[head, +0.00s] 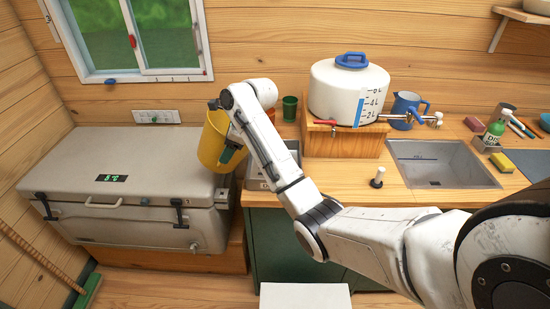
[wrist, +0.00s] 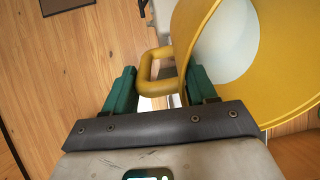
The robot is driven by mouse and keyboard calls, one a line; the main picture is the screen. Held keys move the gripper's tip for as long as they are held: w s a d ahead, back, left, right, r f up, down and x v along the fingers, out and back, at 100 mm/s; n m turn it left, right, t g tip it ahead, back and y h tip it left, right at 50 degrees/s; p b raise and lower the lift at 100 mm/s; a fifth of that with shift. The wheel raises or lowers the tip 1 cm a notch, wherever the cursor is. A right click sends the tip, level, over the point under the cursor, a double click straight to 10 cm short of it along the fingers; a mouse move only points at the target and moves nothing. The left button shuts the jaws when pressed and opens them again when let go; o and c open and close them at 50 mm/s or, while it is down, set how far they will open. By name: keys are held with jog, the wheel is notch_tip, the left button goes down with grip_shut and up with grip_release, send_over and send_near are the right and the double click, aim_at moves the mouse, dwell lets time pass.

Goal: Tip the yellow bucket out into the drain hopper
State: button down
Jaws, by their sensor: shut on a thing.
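The yellow bucket (head: 211,143) hangs in the air above the right end of the grey cooler, slightly tilted in the head view. In the wrist view the bucket (wrist: 298,62) fills the upper right, with a pale round area inside; I cannot tell whether this is liquid or the bottom. My gripper (head: 232,152) is at the bucket's right side. Its green fingers, seen in the wrist view (wrist: 160,78), are shut on the bucket's yellow side handle (wrist: 146,72). A grey metal bin (head: 293,146), possibly the drain hopper, sits at the counter's left end, partly hidden by my arm.
The grey cooler (head: 120,160) stands at left. A green cup (head: 289,108) is behind the bin. A white tank (head: 345,88) with a tap stands on a wooden block. Right of it are a blue jug (head: 408,108), a sink (head: 440,165) and a soap bottle (head: 495,130).

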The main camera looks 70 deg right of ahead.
jog(key=shift+s+d+r+t+y, duration=0.3)
jog(key=shift+s+d+r+t, duration=0.05)
jog(key=shift+s+r+t, duration=0.45)
jog(key=shift+s+d+f+t, duration=0.1)
jog(key=shift+s+f+t, duration=0.05)
jog(key=shift+f+t, duration=0.15)
jog(key=shift+s+d+f+t, duration=0.1)
jog(key=shift+s+f+t, duration=0.1)
jog(key=shift+f+t, duration=0.1)
jog(key=shift+s+f, duration=0.15)
